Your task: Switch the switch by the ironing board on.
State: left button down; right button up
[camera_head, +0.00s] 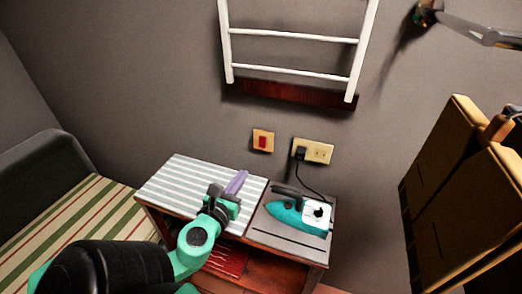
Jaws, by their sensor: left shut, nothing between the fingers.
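The ironing board (172,184) has a grey and white striped top on a reddish wooden cabinet. My left gripper (238,181), with purple fingers on a teal arm, is shut and empty. It shows over the striped top, below the switch in the picture and apart from it. My right gripper is not in view.
A teal iron (284,212) stands on a grey plate at the board's right, its cord running to a wall socket (319,151). A white rack (293,70) hangs above. A striped-cushion sofa (70,225) is at left and a brown cabinet-like object (438,185) at right.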

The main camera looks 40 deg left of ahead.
aim_at(262, 146)
pick_arm(q)
jog(key=p+x, duration=0.3)
jog(key=x, duration=1.1)
jog(key=shift+w+a, duration=0.1)
jog(key=shift+w, duration=0.05)
jog(key=shift+w+f, duration=0.15)
